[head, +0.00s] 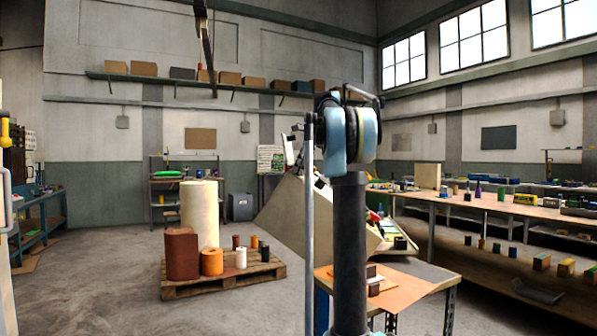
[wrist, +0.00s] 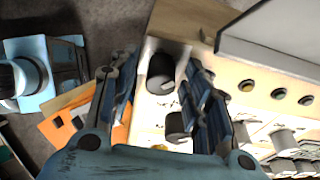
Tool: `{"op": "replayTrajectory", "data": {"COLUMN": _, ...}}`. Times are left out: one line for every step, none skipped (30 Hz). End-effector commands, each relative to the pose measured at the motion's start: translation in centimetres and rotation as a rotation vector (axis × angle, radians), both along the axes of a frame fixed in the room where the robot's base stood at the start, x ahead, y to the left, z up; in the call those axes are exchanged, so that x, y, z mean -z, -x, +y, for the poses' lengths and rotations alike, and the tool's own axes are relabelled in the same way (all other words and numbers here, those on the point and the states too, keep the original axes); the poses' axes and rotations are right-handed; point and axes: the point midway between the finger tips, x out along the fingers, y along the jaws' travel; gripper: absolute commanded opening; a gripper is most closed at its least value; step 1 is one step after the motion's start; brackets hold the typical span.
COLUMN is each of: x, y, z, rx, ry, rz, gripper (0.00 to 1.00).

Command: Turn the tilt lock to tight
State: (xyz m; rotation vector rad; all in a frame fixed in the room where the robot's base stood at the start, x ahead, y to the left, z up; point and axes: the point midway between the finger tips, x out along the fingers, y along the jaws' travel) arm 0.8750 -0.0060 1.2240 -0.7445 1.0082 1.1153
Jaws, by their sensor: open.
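In the wrist view my gripper (wrist: 160,62) is open, with its two blue-and-dark fingers spread apart. A black round knob (wrist: 162,72) on a pale panel (wrist: 148,110) shows between the fingertips. A second black knob (wrist: 179,126) lies closer to the palm, beside the right finger and partly covered by it. I cannot read the panel's labels, nor tell which knob is the tilt lock or how it is set. I see no clear contact between the fingers and either knob. In the head view my arm blocks part of the tilted pale machine (head: 285,213), and I cannot make out my gripper there.
Several round buttons (wrist: 278,94) and a large grey slab (wrist: 280,40) lie right of the fingers. A small orange-topped table (head: 400,290) stands near my arm. A pallet (head: 222,280) with rolls is at left, a long workbench (head: 470,205) at right. Floor between is clear.

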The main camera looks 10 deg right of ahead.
Motion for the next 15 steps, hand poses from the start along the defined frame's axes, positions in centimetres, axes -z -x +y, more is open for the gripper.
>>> {"op": "replayTrajectory", "data": {"x": 0.0, "y": 0.0, "z": 0.0, "rx": 0.0, "ry": 0.0, "rz": 0.0, "gripper": 0.44}}
{"op": "replayTrajectory", "data": {"x": 0.0, "y": 0.0, "z": 0.0, "rx": 0.0, "ry": 0.0, "rz": 0.0, "gripper": 0.44}}
{"op": "replayTrajectory", "data": {"x": 0.0, "y": 0.0, "z": 0.0, "rx": 0.0, "ry": 0.0, "rz": 0.0, "gripper": 0.35}}
{"op": "replayTrajectory", "data": {"x": 0.0, "y": 0.0, "z": 0.0, "rx": 0.0, "ry": 0.0, "rz": 0.0, "gripper": 0.28}}
{"op": "replayTrajectory", "data": {"x": 0.0, "y": 0.0, "z": 0.0, "rx": 0.0, "ry": 0.0, "rz": 0.0, "gripper": 0.21}}
{"op": "replayTrajectory", "data": {"x": 0.0, "y": 0.0, "z": 0.0, "rx": 0.0, "ry": 0.0, "rz": 0.0, "gripper": 0.12}}
{"op": "replayTrajectory", "data": {"x": 0.0, "y": 0.0, "z": 0.0, "rx": 0.0, "ry": 0.0, "rz": 0.0, "gripper": 0.06}}
{"op": "replayTrajectory", "data": {"x": 0.0, "y": 0.0, "z": 0.0, "rx": 0.0, "ry": 0.0, "rz": 0.0, "gripper": 0.0}}
{"op": "replayTrajectory", "data": {"x": 0.0, "y": 0.0, "z": 0.0, "rx": 0.0, "ry": 0.0, "rz": 0.001, "gripper": 0.0}}
{"op": "replayTrajectory", "data": {"x": 0.0, "y": 0.0, "z": 0.0, "rx": 0.0, "ry": 0.0, "rz": 0.001, "gripper": 0.0}}
{"op": "replayTrajectory", "data": {"x": 0.0, "y": 0.1, "z": 1.1, "rx": -0.004, "ry": 0.0, "rz": 0.0, "gripper": 0.0}}
{"op": "replayTrajectory", "data": {"x": 0.0, "y": 0.0, "z": 0.6, "rx": -0.003, "ry": 0.0, "rz": 0.001, "gripper": 0.01}}
{"op": "replayTrajectory", "data": {"x": 0.0, "y": 0.1, "z": 0.4, "rx": -0.002, "ry": 0.0, "rz": 0.0, "gripper": 0.0}}
{"op": "replayTrajectory", "data": {"x": 0.0, "y": 0.1, "z": 0.3, "rx": -0.003, "ry": -0.001, "rz": -0.001, "gripper": 0.0}}
{"op": "replayTrajectory", "data": {"x": 0.0, "y": 0.1, "z": 0.1, "rx": -0.006, "ry": 0.0, "rz": -0.003, "gripper": 0.0}}
